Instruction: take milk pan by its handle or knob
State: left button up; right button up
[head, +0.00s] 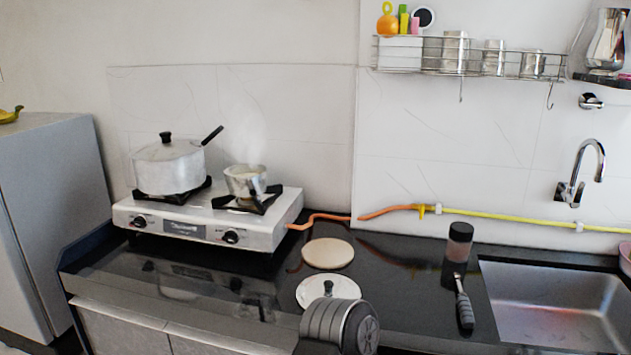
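A large silver pan (168,168) with a lid stands on the left burner of the stove. Its lid carries a black knob (166,138), and a long black handle (212,135) sticks up to the right. It is the only pan with both, so it fits the milk pan best. A dark grey jointed part, which looks like my arm, rises at the bottom centre, far from both pans. Neither gripper's fingers show.
The white stove (205,225) stands on the black counter (215,295). A round board (328,253) and a pale lid (312,288) lie right of it. A jar (460,242), a grey-handled tool (464,305) and the sink (550,300) are further right. The counter before the stove is clear.

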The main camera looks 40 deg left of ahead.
aim_at(239, 185)
jog(key=u, duration=1.85)
jog(key=i+l, duration=0.2)
jog(key=l, duration=0.25)
jog(key=i+l+u, duration=0.25)
jog(key=l, duration=0.15)
jog(key=u, duration=1.3)
